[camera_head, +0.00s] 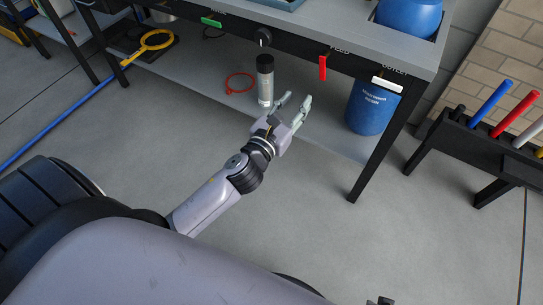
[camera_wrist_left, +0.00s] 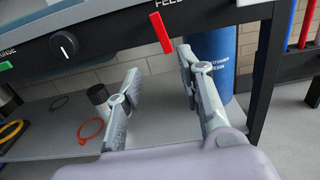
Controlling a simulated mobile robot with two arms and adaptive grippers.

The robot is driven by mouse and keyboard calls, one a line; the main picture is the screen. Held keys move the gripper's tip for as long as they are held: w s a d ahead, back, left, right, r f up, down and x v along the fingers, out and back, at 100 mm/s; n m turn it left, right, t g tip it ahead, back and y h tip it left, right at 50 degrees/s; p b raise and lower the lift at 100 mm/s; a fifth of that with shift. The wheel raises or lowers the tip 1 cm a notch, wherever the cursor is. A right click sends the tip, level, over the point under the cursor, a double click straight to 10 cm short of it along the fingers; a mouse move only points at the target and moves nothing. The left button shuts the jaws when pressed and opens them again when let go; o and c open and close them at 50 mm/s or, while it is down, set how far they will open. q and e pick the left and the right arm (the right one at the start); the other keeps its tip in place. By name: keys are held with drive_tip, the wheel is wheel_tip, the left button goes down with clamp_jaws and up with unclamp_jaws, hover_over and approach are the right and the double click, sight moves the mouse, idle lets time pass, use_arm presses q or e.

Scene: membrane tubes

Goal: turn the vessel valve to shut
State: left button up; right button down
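Along the bench's front panel are a green handle (camera_head: 211,22), a black round knob (camera_head: 263,37), a red handle (camera_head: 322,67) marked FEED and a white handle (camera_head: 387,84) marked OUTLET. The red handle hangs down; the green and white ones lie along the panel. No label reading "vessel" is legible, so I cannot tell which is the vessel valve. My left gripper (camera_head: 296,98) is open and empty, in front of and below the panel. In the left wrist view, the red handle (camera_wrist_left: 161,33) shows just above and between its fingers, apart from them. My right gripper is not identifiable.
A dark-capped clear cylinder (camera_head: 265,85) and a red ring (camera_head: 240,83) are on the lower shelf, close to my left gripper. A blue drum (camera_head: 371,108) stands at the shelf's right end by the table leg (camera_head: 378,160). A rack of coloured tubes (camera_head: 490,140) stands right.

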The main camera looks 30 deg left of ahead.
use_arm(q)
drive_tip(key=s+a+f+n+g+p, duration=0.1)
drive_tip(key=s+f+n+g+p, duration=0.2)
drive_tip(key=f+n+p, duration=0.2)
drive_tip(key=s+a+f+n+g+p, duration=0.1)
drive_tip(key=s+f+n+g+p, duration=0.2)
drive_tip(key=f+n+p, duration=0.3)
drive_tip(key=shift+s+a+f+n+y, duration=0.3)
drive_tip(key=shift+s+f+n, duration=0.15)
drive_tip(key=shift+f, duration=2.45)
